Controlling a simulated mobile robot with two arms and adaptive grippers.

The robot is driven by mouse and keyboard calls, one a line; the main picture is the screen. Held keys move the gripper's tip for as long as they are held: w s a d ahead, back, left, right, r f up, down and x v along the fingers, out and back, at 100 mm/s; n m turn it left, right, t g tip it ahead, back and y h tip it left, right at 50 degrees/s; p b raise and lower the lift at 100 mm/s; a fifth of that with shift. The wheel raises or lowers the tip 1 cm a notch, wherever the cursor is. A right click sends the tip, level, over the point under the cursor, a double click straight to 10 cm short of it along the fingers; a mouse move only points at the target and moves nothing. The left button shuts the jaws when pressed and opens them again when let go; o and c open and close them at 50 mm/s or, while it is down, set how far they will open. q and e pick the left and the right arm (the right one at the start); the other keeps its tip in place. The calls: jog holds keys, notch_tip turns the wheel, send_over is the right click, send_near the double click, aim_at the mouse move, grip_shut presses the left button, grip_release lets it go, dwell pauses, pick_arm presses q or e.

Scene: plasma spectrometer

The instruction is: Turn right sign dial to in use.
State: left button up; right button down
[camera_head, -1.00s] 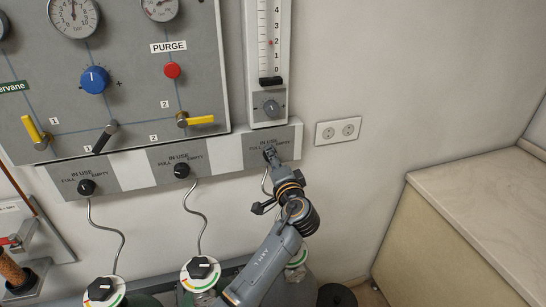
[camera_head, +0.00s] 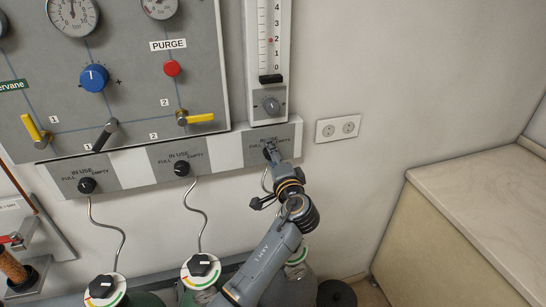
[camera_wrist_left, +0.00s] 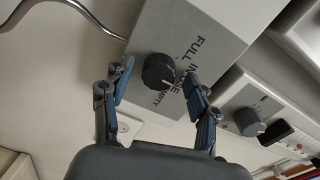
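The right sign dial (camera_wrist_left: 158,72) is a round black knob on a grey panel labelled FULL, IN USE and EMPTY (camera_wrist_left: 190,60). A light mark on the knob seems to face the EMPTY side, but it is small. My left gripper (camera_wrist_left: 159,88) is open, with one finger on each side of the knob and visible gaps between. In the head view my left gripper (camera_head: 271,153) is at the right sign (camera_head: 286,136) and largely hides the dial. My right gripper is not in view.
Similar dials sit at the middle sign (camera_head: 181,169) and left sign (camera_head: 87,186). A flowmeter (camera_head: 268,60) is right above the right sign. A wall socket (camera_head: 338,129) is to its right. Gas cylinders with valves (camera_head: 201,268) stand below.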

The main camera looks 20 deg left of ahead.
pick_arm(q)
jog(key=shift+s+d, duration=0.1)
jog(key=v, duration=0.7)
jog(key=shift+s, duration=0.1)
dwell(0.4)
